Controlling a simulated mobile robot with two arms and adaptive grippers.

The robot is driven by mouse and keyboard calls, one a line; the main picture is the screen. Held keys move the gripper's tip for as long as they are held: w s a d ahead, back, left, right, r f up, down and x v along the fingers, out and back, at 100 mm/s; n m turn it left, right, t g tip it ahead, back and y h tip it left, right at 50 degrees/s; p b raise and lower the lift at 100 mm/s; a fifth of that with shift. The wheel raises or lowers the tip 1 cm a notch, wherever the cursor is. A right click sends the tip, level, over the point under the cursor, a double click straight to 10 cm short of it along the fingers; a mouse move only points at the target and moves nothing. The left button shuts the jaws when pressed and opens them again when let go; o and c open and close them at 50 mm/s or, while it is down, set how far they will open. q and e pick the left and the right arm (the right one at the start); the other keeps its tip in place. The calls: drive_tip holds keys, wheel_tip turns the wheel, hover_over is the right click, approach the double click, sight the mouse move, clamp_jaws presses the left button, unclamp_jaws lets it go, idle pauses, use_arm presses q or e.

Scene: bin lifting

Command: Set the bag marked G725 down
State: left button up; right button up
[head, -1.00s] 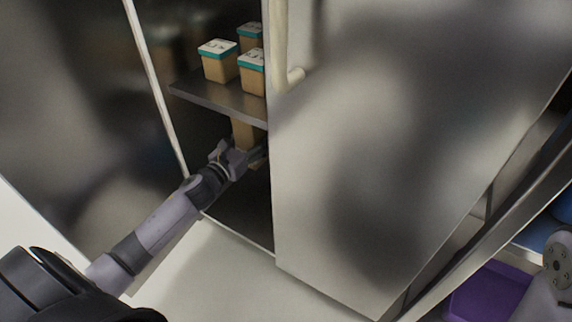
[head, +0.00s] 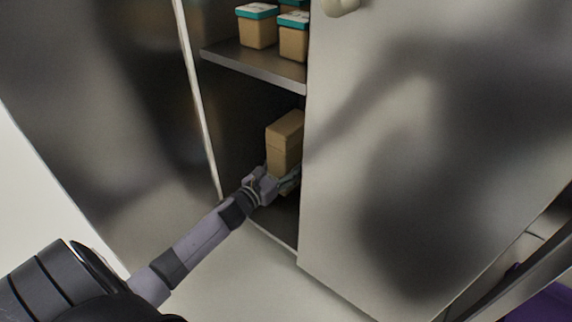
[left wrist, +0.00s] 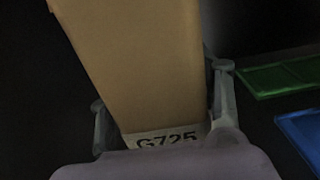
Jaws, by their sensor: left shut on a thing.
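The bag marked G725 is a tan block-shaped bag (head: 285,141) inside the cabinet, below the shelf. In the left wrist view the bag (left wrist: 140,60) fills the middle, with a pale label reading G725 at its lower end. My left gripper (head: 276,180) is shut on its lower part; one finger shows on each side of the bag in the wrist view. Whether the bag's underside touches the cabinet floor cannot be told. My right gripper is not in view.
A metal shelf (head: 250,64) above carries several tan tubs with teal lids (head: 257,26). A steel door (head: 400,150) stands close on the right. A green item (left wrist: 280,76) and a blue item (left wrist: 302,132) lie right of the bag in the wrist view.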

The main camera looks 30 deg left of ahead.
use_arm(q)
drive_tip(key=shift+f+b, duration=1.55)
drive_tip(key=shift+f, duration=0.3)
drive_tip(key=shift+r, duration=0.1)
drive_tip(key=o, duration=1)
drive_tip(key=shift+f, duration=0.3)
drive_tip(key=o, duration=0.4)
drive_tip(key=shift+r, duration=0.1)
